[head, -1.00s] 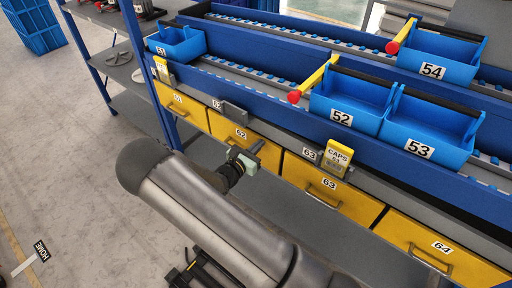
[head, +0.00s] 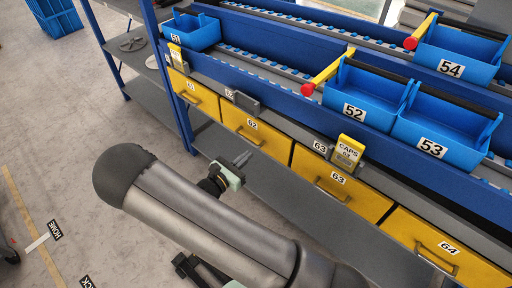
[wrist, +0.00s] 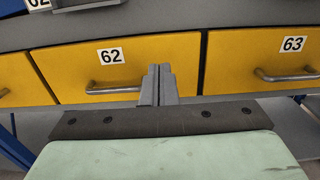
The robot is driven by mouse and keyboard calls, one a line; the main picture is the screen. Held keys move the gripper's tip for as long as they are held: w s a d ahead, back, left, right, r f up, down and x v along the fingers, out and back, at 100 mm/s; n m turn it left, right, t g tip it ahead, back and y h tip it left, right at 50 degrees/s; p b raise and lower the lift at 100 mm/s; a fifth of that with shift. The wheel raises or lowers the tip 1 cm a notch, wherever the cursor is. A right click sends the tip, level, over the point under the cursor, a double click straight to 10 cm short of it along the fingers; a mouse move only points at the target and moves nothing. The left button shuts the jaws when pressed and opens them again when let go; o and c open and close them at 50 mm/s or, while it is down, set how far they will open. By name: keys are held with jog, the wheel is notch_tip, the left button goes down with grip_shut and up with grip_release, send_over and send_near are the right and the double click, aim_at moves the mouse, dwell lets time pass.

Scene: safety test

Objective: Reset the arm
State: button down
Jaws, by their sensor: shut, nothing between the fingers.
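My gripper (head: 241,160) is shut and empty in the head view, in front of the yellow drawer 62 (head: 265,131). In the wrist view the two grey fingers of my gripper (wrist: 159,72) are pressed together. Behind them is drawer 62 (wrist: 185,62) with its metal handle, and drawer 63 (wrist: 245,75) is to the right. The fingers overlap the right part of drawer 62 in that view. I cannot tell the exact gap between fingers and drawer. My thick grey arm lies across the lower middle of the head view.
Blue bins 52 (head: 350,114) and 53 (head: 425,148) sit on the blue roller rack. A yellow CAPS box (head: 347,153) hangs on the rail above drawer 63 (head: 318,190). A HOME floor label (head: 55,230) lies at the left. Floor on the left is open.

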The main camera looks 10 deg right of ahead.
jog(key=shift+v, duration=0.95)
jog(key=s+d+r+m+g+y+p, duration=0.3)
jog(key=s+d+r+m+g+p, duration=0.1)
jog(key=s+d+r+m+g, duration=0.8)
jog(key=s+a+r+m+y+p, duration=0.1)
jog(key=s+r+m+y+p, duration=0.1)
jog(key=s+r+m+y, duration=0.3)
jog(key=s+a+r+m+t+y+p, duration=0.1)
jog(key=s+a+r+m+y+p, duration=0.1)
jog(key=s+r+m+y, duration=0.3)
notch_tip(320, 180, up, 5)
jog(key=m+y, duration=0.1)
jog(key=m, duration=0.2)
jog(key=shift+s+p, duration=0.3)
jog(key=shift+p, duration=0.05)
